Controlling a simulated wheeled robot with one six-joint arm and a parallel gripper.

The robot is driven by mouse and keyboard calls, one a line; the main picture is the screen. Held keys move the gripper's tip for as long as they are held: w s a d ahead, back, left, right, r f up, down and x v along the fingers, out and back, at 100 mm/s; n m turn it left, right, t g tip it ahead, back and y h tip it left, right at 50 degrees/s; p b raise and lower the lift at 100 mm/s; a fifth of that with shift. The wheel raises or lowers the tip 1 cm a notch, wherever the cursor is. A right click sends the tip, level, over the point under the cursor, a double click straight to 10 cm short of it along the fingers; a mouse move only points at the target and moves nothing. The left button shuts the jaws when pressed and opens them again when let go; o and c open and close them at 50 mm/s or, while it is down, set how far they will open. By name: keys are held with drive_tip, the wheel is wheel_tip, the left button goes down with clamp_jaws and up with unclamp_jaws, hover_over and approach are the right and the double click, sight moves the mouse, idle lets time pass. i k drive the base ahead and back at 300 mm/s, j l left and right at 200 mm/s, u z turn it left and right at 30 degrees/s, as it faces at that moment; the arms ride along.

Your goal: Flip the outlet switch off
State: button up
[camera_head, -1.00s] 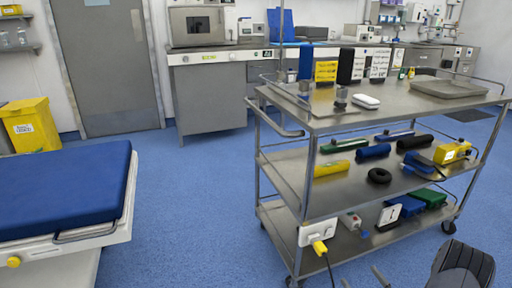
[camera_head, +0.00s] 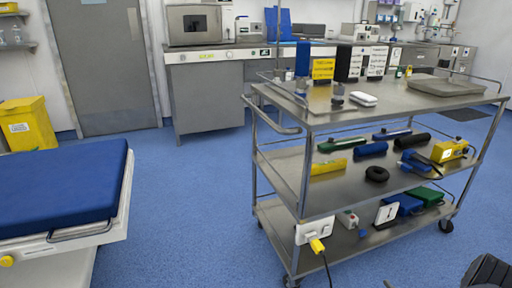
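A white outlet (camera_head: 309,231) is mounted at the front left corner of the cart, by the bottom shelf. A yellow plug (camera_head: 317,246) sits at its lower right part, with a dark cable hanging down. The outlet's switch is too small to make out. Another white plate (camera_head: 386,214) with a dark mark stands on the bottom shelf, and a small grey box with a red spot (camera_head: 347,219) lies between them. My gripper (camera_head: 488,272) shows only as a dark part at the bottom right corner, to the right of the outlet and apart from it; its fingers cannot be made out clearly.
The metal cart (camera_head: 400,104) holds boxes and a tray on top and several rolls on the middle shelf. A bed with a blue mattress (camera_head: 62,184) stands at the left. Blue floor (camera_head: 195,215) is clear between bed and cart.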

sight(325, 230)
drive_tip(key=i+l+z, duration=0.2)
drive_tip(key=l, duration=0.25)
drive_tip(key=i+l+z, duration=0.2)
drive_tip(key=l, duration=0.25)
drive_tip(key=i+l+z, duration=0.2)
drive_tip(key=l, duration=0.2)
drive_tip(key=l+z, duration=0.15)
drive_tip(key=z, duration=0.15)
drive_tip(key=i+l+z, duration=0.1)
drive_tip(key=z, duration=0.7)
drive_tip(key=i+z, duration=0.15)
drive_tip(key=z, duration=0.35)
drive_tip(key=i+z, duration=0.1)
drive_tip(key=z, duration=0.9)
drive_tip(key=i+z, duration=0.1)
drive_tip(key=z, duration=0.25)
drive_tip(key=k+l, duration=0.1)
drive_tip(key=k+z, duration=0.05)
drive_tip(key=k, duration=0.05)
